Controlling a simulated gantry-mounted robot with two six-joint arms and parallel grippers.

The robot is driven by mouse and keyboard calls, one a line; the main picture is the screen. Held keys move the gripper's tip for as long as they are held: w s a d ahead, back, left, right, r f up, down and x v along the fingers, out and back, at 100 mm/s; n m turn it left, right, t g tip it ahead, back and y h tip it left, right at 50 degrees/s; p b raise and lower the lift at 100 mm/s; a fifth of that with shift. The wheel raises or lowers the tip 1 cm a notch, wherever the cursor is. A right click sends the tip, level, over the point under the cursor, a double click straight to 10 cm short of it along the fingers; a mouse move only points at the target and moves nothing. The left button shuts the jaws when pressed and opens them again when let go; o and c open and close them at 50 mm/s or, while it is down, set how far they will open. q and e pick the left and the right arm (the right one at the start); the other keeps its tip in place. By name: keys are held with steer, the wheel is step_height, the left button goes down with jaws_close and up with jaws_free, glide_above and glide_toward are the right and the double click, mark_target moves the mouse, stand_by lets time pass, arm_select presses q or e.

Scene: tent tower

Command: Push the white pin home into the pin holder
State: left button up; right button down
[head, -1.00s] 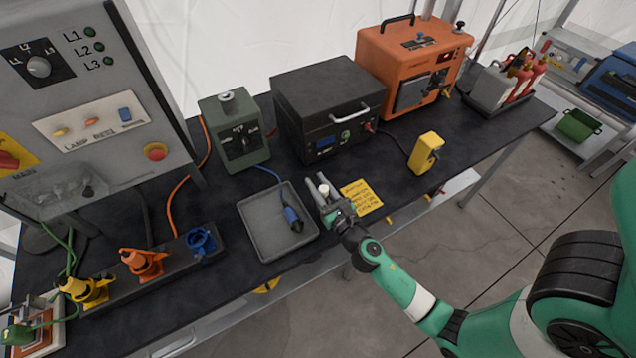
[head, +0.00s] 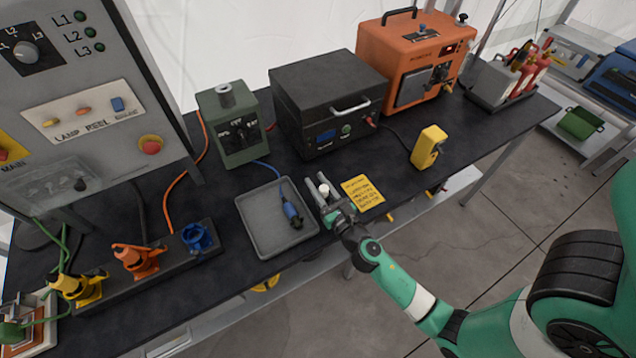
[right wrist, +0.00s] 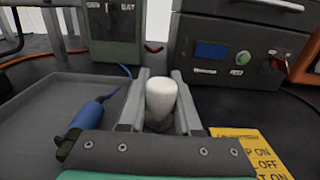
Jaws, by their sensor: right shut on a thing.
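The white pin (head: 324,189) stands roughly upright between the fingers of my right gripper (head: 321,190), over the bench between the grey tray and the yellow note. In the right wrist view the pin (right wrist: 161,97) shows as a white, rounded-top cylinder between the two grey fingers of my right gripper (right wrist: 161,105), which are shut on it. Its lower end sits in shadow between the fingers. I cannot make out the pin holder as a separate thing. My left gripper is not in view.
A grey tray (head: 262,246) with a blue connector (head: 291,213) lies left of my right gripper. A yellow note (head: 361,194) lies to its right. A black box (head: 325,85) and a green-grey unit (head: 228,115) stand behind. A yellow device (head: 428,147) stands further right.

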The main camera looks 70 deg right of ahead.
steer(key=shift+f, duration=0.3)
steer(key=c, duration=0.5)
jaws_free()
steer(key=b+v, duration=0.2)
steer(key=v, duration=0.8)
steer(key=shift+s+a+f, duration=0.1)
steer(key=shift+s+a, duration=0.05)
steer(key=shift+a, duration=0.15)
steer(key=shift+s+a, duration=0.25)
steer(key=shift+s, duration=0.25)
